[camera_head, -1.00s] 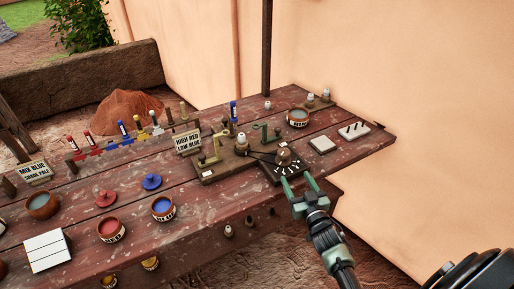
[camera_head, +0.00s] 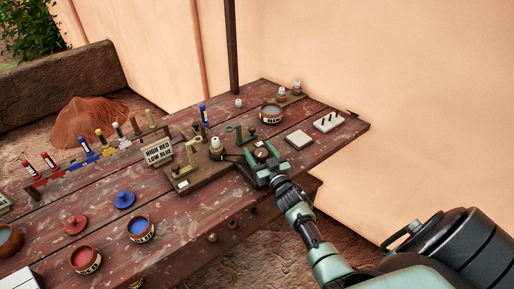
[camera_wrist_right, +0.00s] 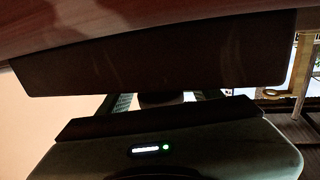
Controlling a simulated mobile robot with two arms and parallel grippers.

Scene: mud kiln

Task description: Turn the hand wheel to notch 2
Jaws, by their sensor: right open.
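The hand wheel (camera_head: 261,154) is a small brown knob on a dark base plate near the right end of the table. My right gripper (camera_head: 263,163) reaches over the table's front edge, and its green fingers cover much of the wheel and plate in the head view. It is open, with its fingertips at the wheel. In the right wrist view the two fingers (camera_wrist_right: 162,101) stand apart, with a dark rounded piece between them. I cannot tell whether the fingers touch the wheel. The notch marks and the wheel's setting are hidden. My left gripper is out of view.
A wooden board with brass levers (camera_head: 190,178) stands just left of the wheel. A bowl (camera_head: 271,115), a pale tile (camera_head: 299,139) and a pegged white block (camera_head: 329,122) lie behind and right. A sign (camera_head: 158,153) and paint pots stand farther left.

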